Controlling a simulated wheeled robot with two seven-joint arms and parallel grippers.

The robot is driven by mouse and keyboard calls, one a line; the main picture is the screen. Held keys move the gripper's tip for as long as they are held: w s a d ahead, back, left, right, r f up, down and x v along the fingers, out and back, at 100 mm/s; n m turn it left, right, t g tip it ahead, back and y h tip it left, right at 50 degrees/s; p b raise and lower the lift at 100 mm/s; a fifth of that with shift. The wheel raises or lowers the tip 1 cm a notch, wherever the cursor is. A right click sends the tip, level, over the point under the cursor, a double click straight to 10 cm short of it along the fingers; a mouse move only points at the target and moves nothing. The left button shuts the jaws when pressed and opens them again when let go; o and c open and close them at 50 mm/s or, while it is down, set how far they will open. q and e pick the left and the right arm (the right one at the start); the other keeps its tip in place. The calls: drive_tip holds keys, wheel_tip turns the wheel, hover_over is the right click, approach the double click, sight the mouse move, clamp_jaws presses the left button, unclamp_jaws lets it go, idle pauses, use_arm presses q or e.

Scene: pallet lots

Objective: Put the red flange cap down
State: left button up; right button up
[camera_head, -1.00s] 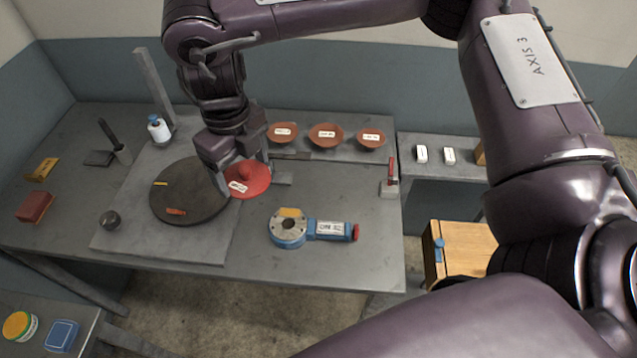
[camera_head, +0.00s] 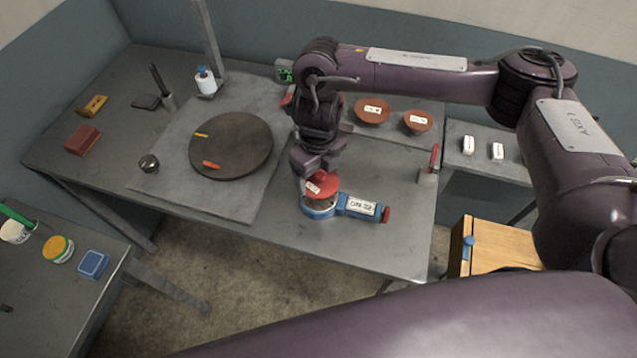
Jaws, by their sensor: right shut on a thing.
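The red flange cap (camera_head: 323,185) is a red disc with a white label. My right gripper (camera_head: 319,178) is shut on it and comes down from above. The cap is over the blue ring-shaped flange piece (camera_head: 317,212), slightly tilted in the view, and covers most of its opening. I cannot tell whether the cap touches the ring. The blue piece has a labelled body (camera_head: 361,206) with a red end, lying on the grey table (camera_head: 270,230). My left gripper is not in view.
A dark round turntable (camera_head: 235,150) lies on a grey plate to the left. Two reddish-brown dishes (camera_head: 372,110) show at the back, others hidden behind my arm. A red-handled block (camera_head: 430,165) stands at the right edge. The table front is clear.

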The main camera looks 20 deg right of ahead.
sight(318, 185)
drive_tip(key=shift+f, duration=0.65)
wheel_tip(318, 185, down, 4)
drive_tip(key=shift+r+p, duration=0.2)
drive_tip(key=shift+p, duration=0.15)
drive_tip(key=shift+f, duration=0.1)
drive_tip(key=shift+f+b, duration=0.15)
drive_tip(key=shift+b, duration=0.15)
drive_tip(key=o, duration=1)
drive_tip(key=shift+c, duration=0.2)
